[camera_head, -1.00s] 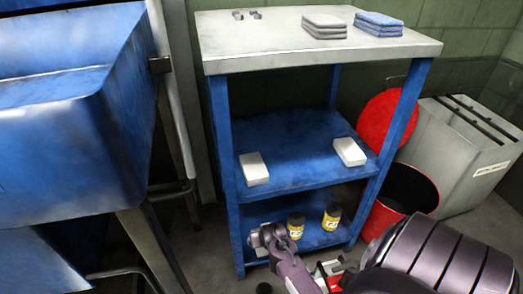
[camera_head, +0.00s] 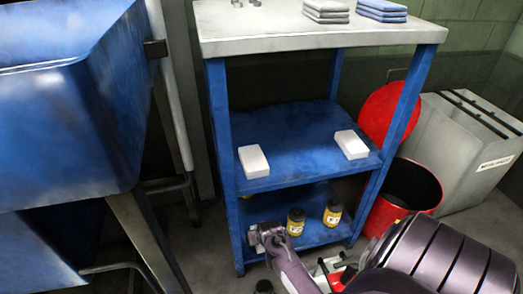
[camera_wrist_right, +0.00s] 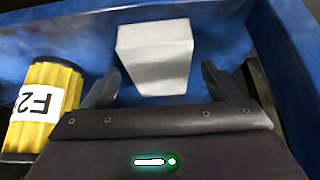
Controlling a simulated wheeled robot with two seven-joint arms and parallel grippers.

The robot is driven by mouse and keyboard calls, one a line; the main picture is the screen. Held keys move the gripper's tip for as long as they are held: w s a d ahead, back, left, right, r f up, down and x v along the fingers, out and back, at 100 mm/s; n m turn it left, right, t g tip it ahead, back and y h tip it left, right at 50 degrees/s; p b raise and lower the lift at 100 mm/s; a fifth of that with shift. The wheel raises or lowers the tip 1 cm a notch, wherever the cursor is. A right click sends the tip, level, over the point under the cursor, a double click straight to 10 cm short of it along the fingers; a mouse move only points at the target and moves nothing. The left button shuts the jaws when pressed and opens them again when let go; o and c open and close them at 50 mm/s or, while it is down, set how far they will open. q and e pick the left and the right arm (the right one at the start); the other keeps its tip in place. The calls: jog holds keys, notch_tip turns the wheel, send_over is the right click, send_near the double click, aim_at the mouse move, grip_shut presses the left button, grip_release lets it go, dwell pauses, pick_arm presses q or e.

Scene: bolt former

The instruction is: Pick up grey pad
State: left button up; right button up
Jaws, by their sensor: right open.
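A stack of grey pads (camera_head: 326,11) lies on the light top of the blue shelf unit, left of a stack of blue pads (camera_head: 382,10). In the right wrist view a pale grey block (camera_wrist_right: 156,55) lies ahead, between and beyond the two dark fingers of my right gripper (camera_wrist_right: 160,75). The gripper is open and empty. In the head view my right arm reaches to the lower shelf; its fingers are not clear there. My left gripper is out of view.
Two white blocks (camera_head: 253,161) (camera_head: 351,144) sit on the middle shelf. Yellow jars (camera_head: 296,221) (camera_head: 332,212) stand on the bottom shelf; a yellow jar (camera_wrist_right: 45,108) is close left of my right gripper. A red bin (camera_head: 402,197) stands right of the unit.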

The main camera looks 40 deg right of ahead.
jog(key=shift+f, duration=0.1)
dwell(0.3)
jog(key=c, duration=1.1)
jog(key=shift+o, duration=0.2)
